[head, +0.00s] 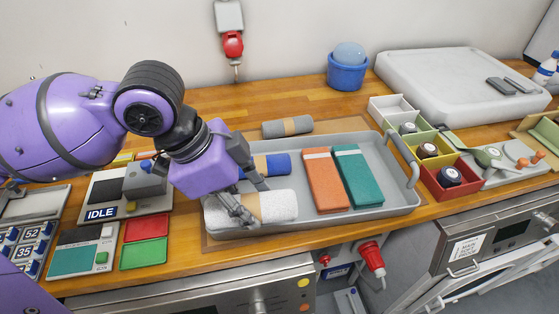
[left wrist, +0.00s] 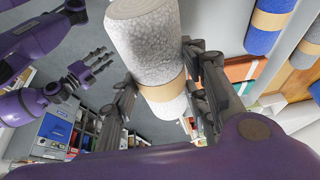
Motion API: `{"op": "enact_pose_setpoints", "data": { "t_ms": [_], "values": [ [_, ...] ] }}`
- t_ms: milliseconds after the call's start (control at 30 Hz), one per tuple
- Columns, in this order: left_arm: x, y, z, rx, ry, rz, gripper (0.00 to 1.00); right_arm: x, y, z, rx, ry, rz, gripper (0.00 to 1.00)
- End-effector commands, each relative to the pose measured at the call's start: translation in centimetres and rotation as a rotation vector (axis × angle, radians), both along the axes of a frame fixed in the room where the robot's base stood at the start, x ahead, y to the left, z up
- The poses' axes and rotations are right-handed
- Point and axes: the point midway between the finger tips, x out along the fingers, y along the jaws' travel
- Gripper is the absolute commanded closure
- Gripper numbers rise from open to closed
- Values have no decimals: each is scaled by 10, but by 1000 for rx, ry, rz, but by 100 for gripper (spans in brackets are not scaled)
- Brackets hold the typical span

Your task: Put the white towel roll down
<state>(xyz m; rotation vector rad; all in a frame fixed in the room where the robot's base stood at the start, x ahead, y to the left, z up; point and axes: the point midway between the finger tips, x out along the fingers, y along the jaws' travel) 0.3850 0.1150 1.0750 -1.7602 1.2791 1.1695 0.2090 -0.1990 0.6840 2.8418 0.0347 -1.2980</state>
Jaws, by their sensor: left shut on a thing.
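The white towel roll (head: 281,206) has a tan paper band and lies level at the left front of the grey tray (head: 357,218). My left gripper (head: 244,206) is shut around its banded middle from above. In the left wrist view the white towel roll (left wrist: 150,45) sits between both fingers of my left gripper (left wrist: 160,98). I cannot tell whether the roll touches the tray floor. My right gripper (left wrist: 92,66) shows in the left wrist view, empty with its fingers apart, away from the roll.
A blue roll (head: 279,164) lies just behind the white one. An orange towel (head: 324,182) and a teal towel (head: 358,176) fill the tray's middle. A grey roll (head: 287,127) lies behind the tray. Coloured bins (head: 452,190) stand to the right.

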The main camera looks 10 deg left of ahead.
Motion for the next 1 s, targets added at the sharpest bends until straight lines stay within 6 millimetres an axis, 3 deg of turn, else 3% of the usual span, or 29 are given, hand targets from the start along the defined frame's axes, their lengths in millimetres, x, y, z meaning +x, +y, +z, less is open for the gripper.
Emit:
{"op": "enact_pose_setpoints", "data": {
  "t_ms": [200,400,733,1000],
  "values": [
    [56,1,-26,-3,5,2,87,3,-1,0,0,-10,-10,60],
    [86,2,-62,-2,6,2,87,8,-6,-2,-9,-22,-11,60],
    [105,3,-83,-1,2,0,87,5,-8,-6,-13,-15,-5,60],
    [107,4,-116,1,2,1,87,2,-8,-10,-16,-7,-3,60]
  ]
}}
